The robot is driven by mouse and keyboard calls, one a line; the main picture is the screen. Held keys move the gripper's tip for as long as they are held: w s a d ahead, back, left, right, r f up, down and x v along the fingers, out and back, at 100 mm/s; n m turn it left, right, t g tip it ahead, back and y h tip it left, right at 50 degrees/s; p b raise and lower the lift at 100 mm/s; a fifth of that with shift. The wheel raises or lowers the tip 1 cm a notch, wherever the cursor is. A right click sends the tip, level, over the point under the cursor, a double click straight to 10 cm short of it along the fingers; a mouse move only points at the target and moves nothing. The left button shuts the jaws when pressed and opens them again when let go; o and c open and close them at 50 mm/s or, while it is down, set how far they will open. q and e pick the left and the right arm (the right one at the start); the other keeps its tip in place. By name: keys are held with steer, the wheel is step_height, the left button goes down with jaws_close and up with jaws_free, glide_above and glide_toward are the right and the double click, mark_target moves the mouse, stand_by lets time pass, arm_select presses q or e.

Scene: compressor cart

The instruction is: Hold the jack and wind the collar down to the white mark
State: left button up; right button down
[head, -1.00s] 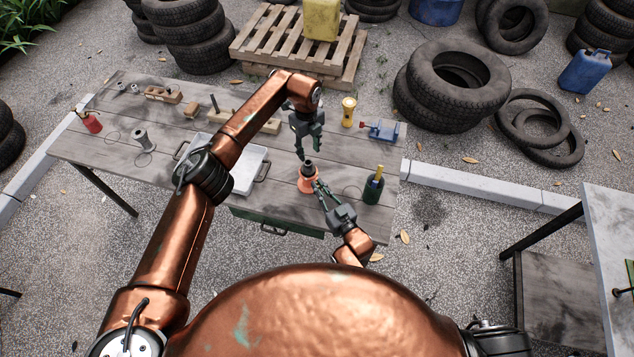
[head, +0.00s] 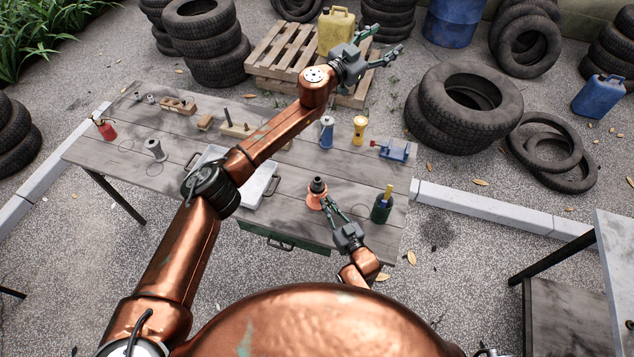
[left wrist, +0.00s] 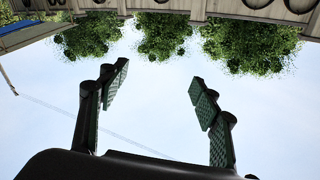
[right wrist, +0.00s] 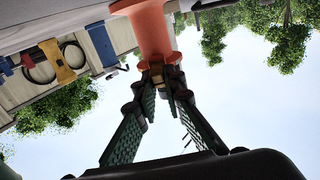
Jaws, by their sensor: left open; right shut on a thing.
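The jack (head: 315,201) stands upright on the table near its front right, an orange body with a dark collar (head: 318,186) on top. Its orange body also shows in the right wrist view (right wrist: 152,30). The white mark is too small to make out. My right gripper (head: 325,205) is shut on the jack from its right side, low beside the orange body. My left gripper (head: 390,40) is open and empty, raised high beyond the table's back edge, far from the jack. In the left wrist view, its spread fingers (left wrist: 160,78) have only sky between them.
A green pot with a yellow-handled tool (head: 382,207) stands right of the jack. A white tray (head: 262,186) lies to its left. Behind are a blue-grey cylinder (head: 327,133), a yellow torch (head: 359,130) and a blue vise (head: 394,149). Tyres (head: 462,105) and a pallet (head: 290,60) lie beyond.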

arm_select(q)
steer(key=w+a+f+n+t+y, duration=0.1)
steer(key=w+a+n+t+y, duration=0.2)
steer(key=w+a+n+y, duration=0.25)
steer(key=w+a+f+n+g+y, duration=0.1)
steer(key=a+f+n+g+y, duration=0.15)
steer(key=a+f+n, duration=0.35)
steer(key=a+f+n+g+y, duration=0.1)
steer(key=a+f+n+y, duration=0.2)
steer(key=f+n, duration=0.35)
steer(key=s+a+f+n+g+y, duration=0.3)
steer(key=s+f+g, duration=0.9)
steer(key=s+f, duration=1)
steer(key=shift+m, duration=0.7)
steer(key=f, duration=0.9)
steer(key=shift+s+a+f, duration=0.15)
steer(key=shift+s+a, duration=0.2)
steer(key=shift+s, duration=0.05)
steer(key=shift+f, duration=0.45)
steer(key=shift+c, duration=0.7)
